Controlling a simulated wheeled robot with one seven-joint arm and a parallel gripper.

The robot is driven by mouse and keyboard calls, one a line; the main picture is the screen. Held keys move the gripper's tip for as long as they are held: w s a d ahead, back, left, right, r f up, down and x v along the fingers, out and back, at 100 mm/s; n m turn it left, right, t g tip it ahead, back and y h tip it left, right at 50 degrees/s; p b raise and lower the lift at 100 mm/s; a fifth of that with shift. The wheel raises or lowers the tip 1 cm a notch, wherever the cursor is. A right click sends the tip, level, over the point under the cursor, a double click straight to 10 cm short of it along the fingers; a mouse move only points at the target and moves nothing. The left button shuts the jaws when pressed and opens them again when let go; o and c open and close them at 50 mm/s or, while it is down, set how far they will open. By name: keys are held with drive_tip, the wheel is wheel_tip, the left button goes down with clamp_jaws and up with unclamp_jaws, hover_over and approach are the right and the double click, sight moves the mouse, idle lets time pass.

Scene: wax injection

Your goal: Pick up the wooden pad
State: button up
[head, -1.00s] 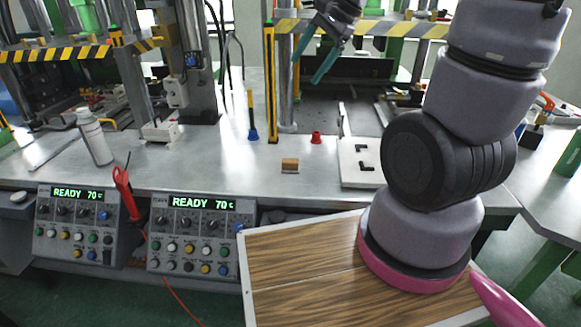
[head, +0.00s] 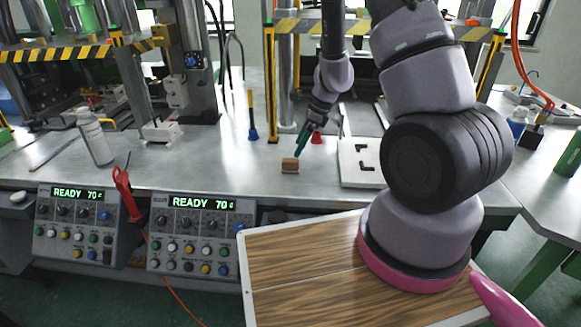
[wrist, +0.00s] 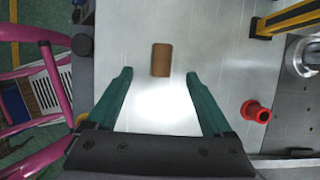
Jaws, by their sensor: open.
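The wooden pad (head: 290,165) is a small brown block lying on the metal table, near its front edge. In the wrist view the wooden pad (wrist: 161,60) lies ahead of the fingertips, roughly midway between their lines and apart from them. My gripper (head: 302,140) has teal fingers and is just above and behind the pad in the head view, pointing down toward it. In the wrist view my gripper (wrist: 158,75) is open, with nothing between its two fingers.
A red knob-like part (wrist: 256,111) stands on the table to the right of the fingers. A white plate with black corner marks (head: 361,160) lies right of the pad. Control boxes (head: 193,235) sit below the front edge. The metal surface around the pad is clear.

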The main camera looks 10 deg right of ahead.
sight(291, 160)
drive_tip(key=x, duration=0.8)
drive_tip(key=shift+w+f, duration=0.1)
drive_tip(key=shift+w, duration=0.05)
clamp_jaws()
